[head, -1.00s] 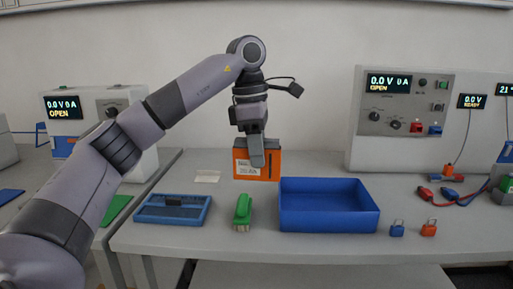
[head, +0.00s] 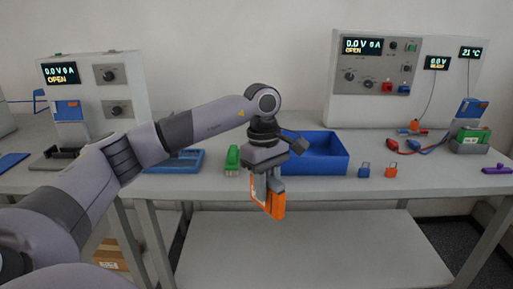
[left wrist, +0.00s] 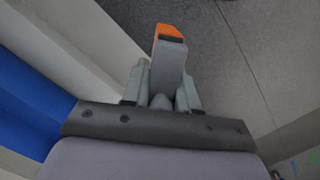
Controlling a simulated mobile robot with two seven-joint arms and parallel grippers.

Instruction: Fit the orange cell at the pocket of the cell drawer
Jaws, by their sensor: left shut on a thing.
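The orange cell (head: 277,206) hangs upright from my left gripper (head: 266,186), in front of the table's front edge and below table-top height in the head view. The gripper is shut on it. In the left wrist view the cell's orange end (left wrist: 168,32) shows beyond the fingers (left wrist: 163,85), with grey floor behind it. Much of the cell is hidden by the fingers. I cannot tell for certain which part is the cell drawer; a blue unit with a dark base (head: 55,157) stands at the left cycler. My right gripper is not in view.
A blue bin (head: 325,166) stands behind the gripper, with a green cell (head: 232,160) to its left. A flat blue holder (head: 185,161) lies partly behind my arm. Small blue (head: 364,170) and orange (head: 391,170) padlocks sit near the table edge. A lower shelf (head: 310,250) is empty.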

